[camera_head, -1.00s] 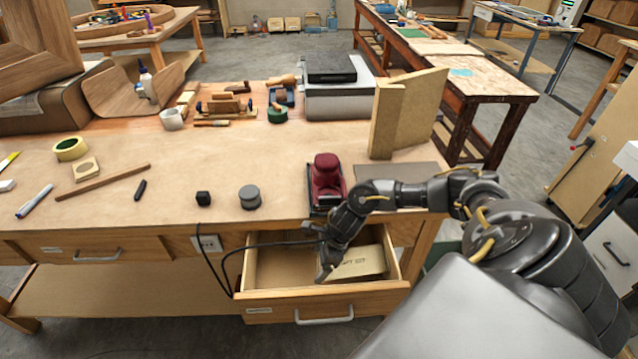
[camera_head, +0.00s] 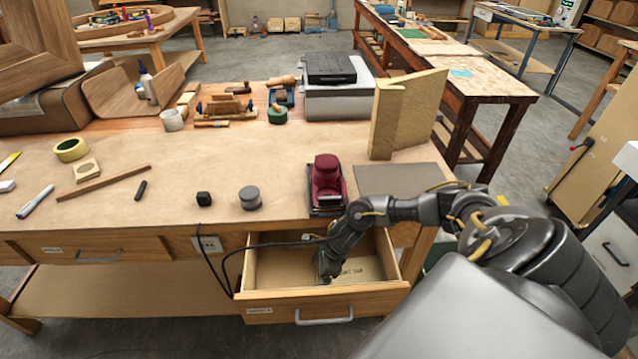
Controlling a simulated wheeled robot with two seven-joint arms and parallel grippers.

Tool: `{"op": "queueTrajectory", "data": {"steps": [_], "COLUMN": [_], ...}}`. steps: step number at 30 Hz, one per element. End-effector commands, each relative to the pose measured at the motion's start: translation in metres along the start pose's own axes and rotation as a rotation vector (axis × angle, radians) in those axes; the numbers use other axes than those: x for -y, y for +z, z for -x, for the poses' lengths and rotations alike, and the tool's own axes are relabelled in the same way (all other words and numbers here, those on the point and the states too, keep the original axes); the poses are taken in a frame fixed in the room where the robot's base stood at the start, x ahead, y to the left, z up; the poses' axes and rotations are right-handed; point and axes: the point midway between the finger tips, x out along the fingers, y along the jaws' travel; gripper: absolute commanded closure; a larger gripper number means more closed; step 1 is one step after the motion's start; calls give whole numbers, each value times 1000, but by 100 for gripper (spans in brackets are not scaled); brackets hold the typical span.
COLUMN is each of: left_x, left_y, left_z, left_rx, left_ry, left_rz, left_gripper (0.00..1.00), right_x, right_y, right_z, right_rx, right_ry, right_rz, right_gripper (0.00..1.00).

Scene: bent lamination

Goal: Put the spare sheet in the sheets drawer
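The open drawer (camera_head: 277,297) under the workbench has a small label and a metal handle on its front. A tan sheet with dark printing (camera_head: 368,270) lies inside it, at the right, partly hidden by my gripper. My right gripper (camera_head: 326,277) points down into the drawer, at the left end of the printed sheet. Its fingers are dark and small, so I cannot tell whether they are open or touch the sheet. A flat grey-brown sheet (camera_head: 400,178) lies on the bench top at the right. My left gripper is out of view.
A red sander (camera_head: 326,184) stands on the bench edge above the drawer, and its black cable hangs across the drawer's left side. An upright tan angled board (camera_head: 408,112) stands behind the grey sheet. The drawer's left part is bare.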

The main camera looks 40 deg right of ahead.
Motion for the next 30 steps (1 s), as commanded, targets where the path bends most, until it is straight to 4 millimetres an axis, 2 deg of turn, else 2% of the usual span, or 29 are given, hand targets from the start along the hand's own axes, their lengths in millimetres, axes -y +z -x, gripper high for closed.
{"op": "queueTrajectory", "data": {"steps": [3, 12, 24, 30], "left_x": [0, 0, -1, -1], "left_y": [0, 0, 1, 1], "left_z": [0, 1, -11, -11], "left_rx": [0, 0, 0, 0], "left_ry": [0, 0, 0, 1], "left_rz": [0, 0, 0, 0], "left_gripper": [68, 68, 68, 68], "right_x": [0, 1, 1, 0], "right_y": [0, 0, 0, 1], "right_z": [0, 7, 67, 77], "right_rx": [0, 1, 1, 0], "right_ry": [0, -1, -2, -1], "right_rz": [0, 1, 1, 0], "right_gripper": [0, 0, 0, 0]}}
